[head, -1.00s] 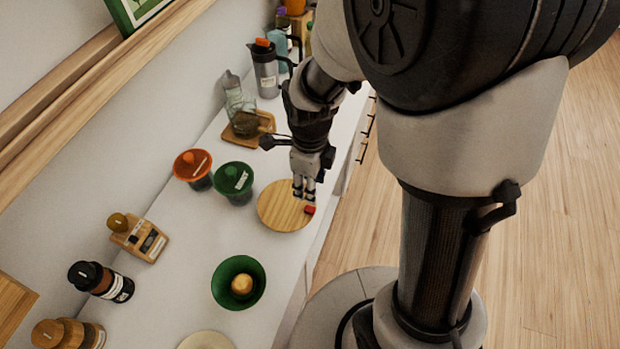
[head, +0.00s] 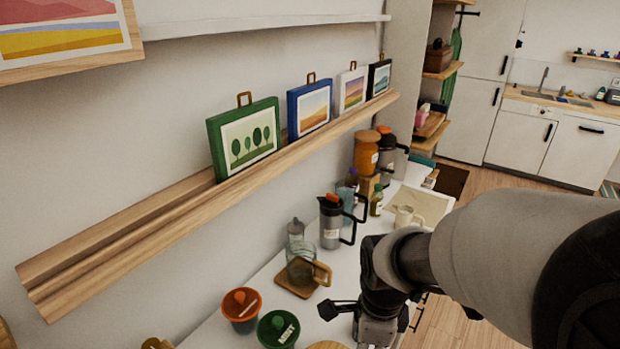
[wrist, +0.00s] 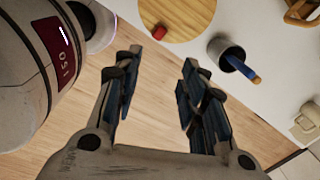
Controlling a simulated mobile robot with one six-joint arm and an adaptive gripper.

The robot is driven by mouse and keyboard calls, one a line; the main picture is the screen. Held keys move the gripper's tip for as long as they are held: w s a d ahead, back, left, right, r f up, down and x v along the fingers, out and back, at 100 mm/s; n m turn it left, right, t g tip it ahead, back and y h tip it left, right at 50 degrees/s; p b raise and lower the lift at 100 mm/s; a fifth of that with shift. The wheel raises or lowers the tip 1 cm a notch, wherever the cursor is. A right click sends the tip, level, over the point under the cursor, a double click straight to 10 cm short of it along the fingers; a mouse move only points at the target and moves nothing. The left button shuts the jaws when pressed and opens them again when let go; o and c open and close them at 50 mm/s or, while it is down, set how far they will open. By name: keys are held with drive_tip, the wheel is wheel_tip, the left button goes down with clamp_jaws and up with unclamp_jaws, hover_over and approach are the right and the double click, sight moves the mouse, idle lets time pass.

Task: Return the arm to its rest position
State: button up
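My gripper (wrist: 161,64) is open, with two dark fingers spread apart and nothing between them in the wrist view. Behind the fingers is wooden floor, beside the counter's edge. In the head view my arm reaches over the counter, and the fingertips are cut off by the bottom edge. A small red block (wrist: 159,32) lies on a round wooden board (wrist: 190,18), apart from my gripper. Only a sliver of that board (head: 327,345) shows in the head view.
A dark cup (wrist: 228,52) holding a blue-handled item stands near the board. A picture ledge (head: 160,240) runs along the wall.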

drive_tip(key=s+d+r+n+t, duration=0.2)
drive_tip(key=s+r+n, duration=1)
drive_tip(key=n, duration=0.8)
drive_tip(key=shift+s+d+r+n+t, duration=0.15)
drive_tip(key=shift+d+r+n+t, duration=0.25)
drive_tip(key=shift+t, duration=0.5)
